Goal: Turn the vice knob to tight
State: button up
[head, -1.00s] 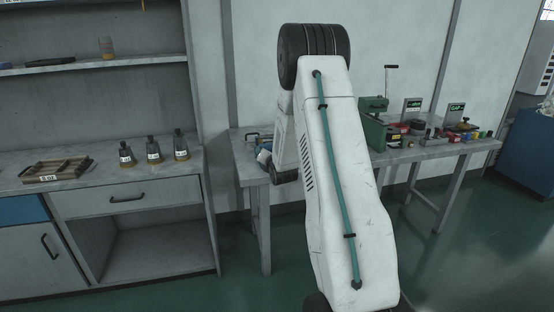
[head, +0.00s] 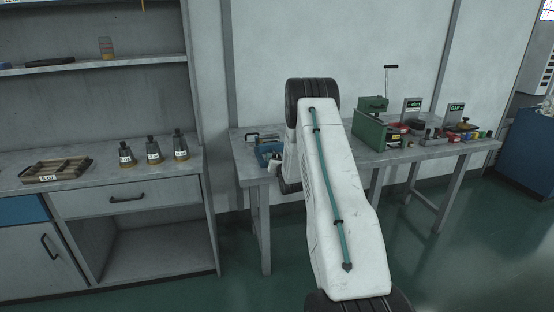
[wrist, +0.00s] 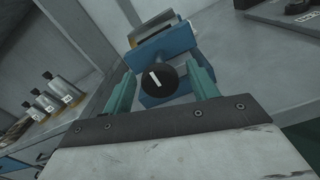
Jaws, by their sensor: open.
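The blue vice (wrist: 167,58) stands on the grey bench top in the wrist view, ahead of my gripper. Its round black knob (wrist: 157,79) faces me and carries a white slanted mark. My gripper (wrist: 158,84) is open, with one teal finger on each side of the knob in the picture. I cannot tell whether either finger touches the knob. In the head view a small part of the blue vice (head: 268,152) shows at the left end of the bench, beside my arm. My arm hides the gripper and the knob there.
The bench (head: 430,152) also holds a green machine (head: 370,128) and several small parts to the right. The bottles also show at the left of the wrist view (wrist: 45,103).

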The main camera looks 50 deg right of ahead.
jog(key=shift+w, duration=0.1)
jog(key=c, duration=1)
jog(key=shift+m, duration=0.4)
